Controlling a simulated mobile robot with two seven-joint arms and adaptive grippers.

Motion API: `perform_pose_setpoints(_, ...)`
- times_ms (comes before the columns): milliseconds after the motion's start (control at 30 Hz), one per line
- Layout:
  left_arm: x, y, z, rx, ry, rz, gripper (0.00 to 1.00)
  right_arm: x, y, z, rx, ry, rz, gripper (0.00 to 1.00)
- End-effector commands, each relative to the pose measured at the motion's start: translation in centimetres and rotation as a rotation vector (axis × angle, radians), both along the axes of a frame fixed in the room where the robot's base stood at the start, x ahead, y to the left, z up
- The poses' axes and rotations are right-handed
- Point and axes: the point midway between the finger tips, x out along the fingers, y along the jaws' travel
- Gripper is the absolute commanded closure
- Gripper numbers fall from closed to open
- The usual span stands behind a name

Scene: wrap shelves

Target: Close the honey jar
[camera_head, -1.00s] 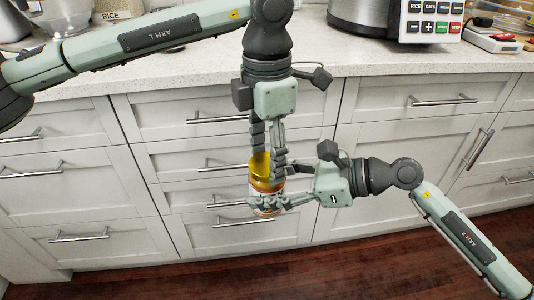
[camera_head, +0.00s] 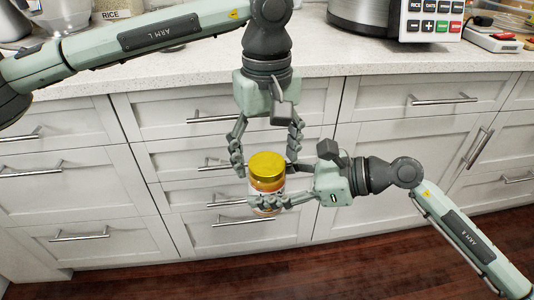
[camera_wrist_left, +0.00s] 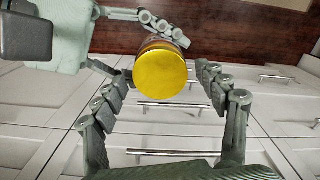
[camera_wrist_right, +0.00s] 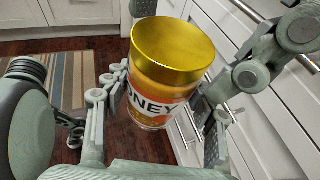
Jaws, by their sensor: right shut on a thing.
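The honey jar (camera_head: 266,196) is upright in the air in front of the drawers, with a white label and amber contents. Its gold lid (camera_head: 267,166) sits on top and looks level. In the right wrist view the jar (camera_wrist_right: 157,98) shows part of its label, and its lid (camera_wrist_right: 172,48) covers the mouth. My right gripper (camera_head: 264,202) is shut on the jar's body from the right. My left gripper (camera_head: 266,170) points down from above, its fingers spread wide on both sides of the lid and apart from it. The left wrist view shows the lid (camera_wrist_left: 160,72) between the open fingers.
White drawers (camera_head: 100,190) with metal handles stand behind the jar and arms. The speckled countertop (camera_head: 210,62) above them carries a cooker (camera_head: 365,15) and other items. Dark wooden floor (camera_head: 300,260) lies below, with a striped rug (camera_wrist_right: 50,75) in the right wrist view.

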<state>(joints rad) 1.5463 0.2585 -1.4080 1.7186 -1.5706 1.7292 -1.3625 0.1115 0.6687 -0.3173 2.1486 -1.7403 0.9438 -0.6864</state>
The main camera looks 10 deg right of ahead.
Motion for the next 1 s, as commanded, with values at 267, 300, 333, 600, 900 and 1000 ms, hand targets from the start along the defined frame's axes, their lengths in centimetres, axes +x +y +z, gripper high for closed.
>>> perform_pose_setpoints(267,0.0,0.0,0.1,0.0,0.001,0.0,0.25,0.1,0.0,0.2,0.002,-0.003,-0.001,1.0)
perform_pose_setpoints(300,0.0,0.0,0.2,0.0,0.0,0.0,0.25,0.1,0.0,0.2,0.003,-0.003,-0.001,1.0)
perform_pose_setpoints(333,0.0,0.0,0.3,0.0,0.0,0.0,0.25,0.1,0.0,0.2,0.002,-0.003,-0.001,1.0)
perform_pose_setpoints(600,0.0,-0.1,3.6,-0.001,0.0,0.001,0.25,0.1,0.0,0.2,0.002,-0.003,-0.001,1.0)
perform_pose_setpoints(900,-0.1,-0.1,4.6,0.0,0.001,0.0,0.25,0.1,0.0,0.2,0.002,-0.003,-0.001,1.0)
perform_pose_setpoints(1000,-0.1,-0.1,4.6,0.0,0.001,0.004,0.26,0.1,0.0,0.2,0.002,-0.003,-0.001,1.0)
